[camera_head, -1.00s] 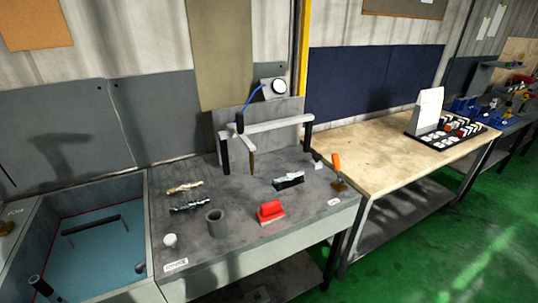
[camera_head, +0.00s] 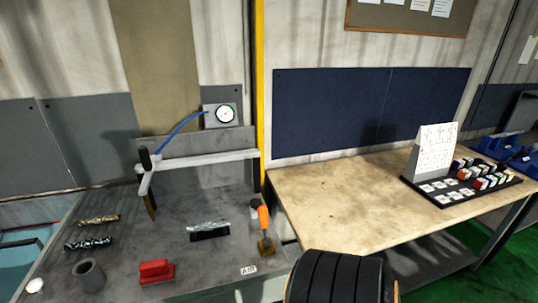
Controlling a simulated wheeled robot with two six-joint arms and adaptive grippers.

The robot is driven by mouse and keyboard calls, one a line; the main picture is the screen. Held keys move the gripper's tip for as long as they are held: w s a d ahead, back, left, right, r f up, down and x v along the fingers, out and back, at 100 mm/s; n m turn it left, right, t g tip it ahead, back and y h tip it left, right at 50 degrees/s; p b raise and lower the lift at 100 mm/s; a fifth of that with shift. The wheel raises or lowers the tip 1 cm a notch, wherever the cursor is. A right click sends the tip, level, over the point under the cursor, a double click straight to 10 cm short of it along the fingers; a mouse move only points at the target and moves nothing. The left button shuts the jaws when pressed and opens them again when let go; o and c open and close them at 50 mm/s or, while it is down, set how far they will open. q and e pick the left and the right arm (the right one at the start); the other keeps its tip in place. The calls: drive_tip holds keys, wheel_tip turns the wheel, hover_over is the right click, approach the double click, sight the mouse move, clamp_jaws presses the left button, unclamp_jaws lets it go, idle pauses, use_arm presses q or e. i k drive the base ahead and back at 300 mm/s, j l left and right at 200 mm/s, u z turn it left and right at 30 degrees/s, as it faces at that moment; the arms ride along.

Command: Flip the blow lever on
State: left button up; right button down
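An orange-handled lever (camera_head: 264,218) stands at the right end of the grey workbench (camera_head: 200,278), with its handle pointing up and leaning slightly left above a brass-coloured base (camera_head: 266,247). A small white label (camera_head: 248,270) that seems to read "AIR" lies to the left and in front of it. A round dial gauge (camera_head: 224,114) with a blue hose (camera_head: 180,132) is mounted behind the bench. Neither of my grippers is in view.
A red block (camera_head: 156,271), a grey cup (camera_head: 90,276) and dark and gold parts lie on the bench left of the lever. A grey arm with a black post (camera_head: 146,160) stands behind them. A wooden table (camera_head: 340,205) adjoins on the right.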

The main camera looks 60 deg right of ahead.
sight(262, 212)
drive_tip(key=k+l, duration=0.3)
drive_tip(key=l, duration=0.2)
drive_tip(key=k+l, duration=0.35)
drive_tip(key=l, duration=0.15)
drive_tip(key=k+l+u, duration=0.1)
drive_tip(key=k+l, duration=0.2)
drive_tip(key=l, duration=0.2)
drive_tip(key=k+l, duration=0.35)
drive_tip(key=l, duration=0.15)
